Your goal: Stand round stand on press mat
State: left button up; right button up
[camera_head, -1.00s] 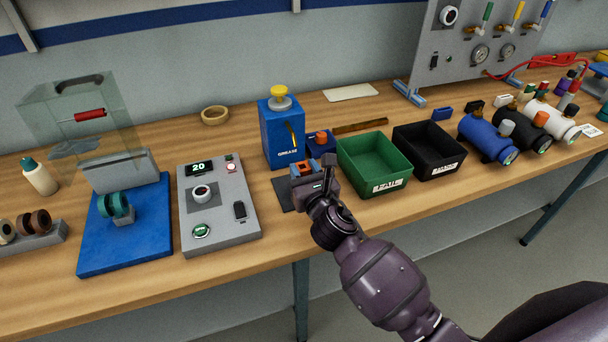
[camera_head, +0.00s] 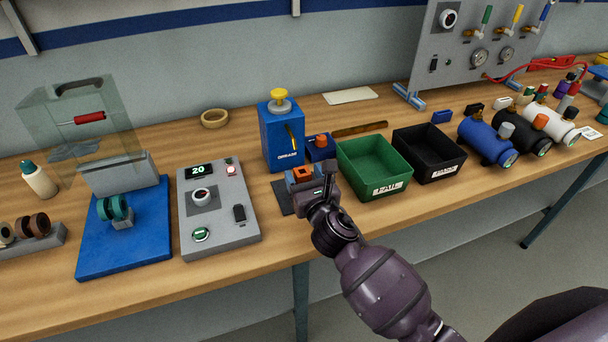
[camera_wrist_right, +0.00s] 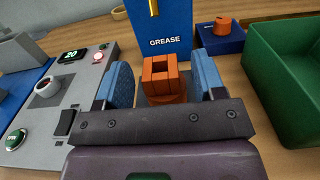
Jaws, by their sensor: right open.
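A tan ring (camera_head: 214,117), the likeliest round stand, lies flat on the bench near the wall. A small dark mat (camera_head: 284,198), which may be the press mat, lies in front of the blue grease box (camera_head: 281,136). My right gripper (camera_head: 302,176) is over this mat, its blue-padded fingers apart. An orange block with a square opening (camera_wrist_right: 160,75) shows between the fingers in the right wrist view, with a gap at each side. Its underside is hidden. My left gripper is out of view.
A green bin (camera_head: 372,166) and a black bin (camera_head: 428,152) stand close to the right. Bare bench lies around the ring.

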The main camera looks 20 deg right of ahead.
jog(key=s, duration=1.1)
jog(key=shift+s+d+f, duration=0.1)
jog(key=shift+s+d, duration=0.1)
jog(key=shift+s, duration=0.15)
jog(key=s+d+f+m+g+h, duration=0.2)
jog(key=s+d+m+g, duration=0.25)
jog(key=m, duration=0.55)
jog(key=s+d+f+m+g+h, duration=0.3)
jog(key=d+m, duration=0.2)
jog(key=m, duration=0.5)
jog(key=s+f+m+g+y, duration=0.3)
jog(key=s+m+g, duration=0.4)
jog(key=s+m, duration=0.8)
jog(key=w+f+t+y, duration=0.1)
jog(key=w+f+t, duration=0.7)
jog(key=f, duration=0.2)
jog(key=shift+w+d+f, duration=0.15)
jog(key=shift+w+d, duration=0.25)
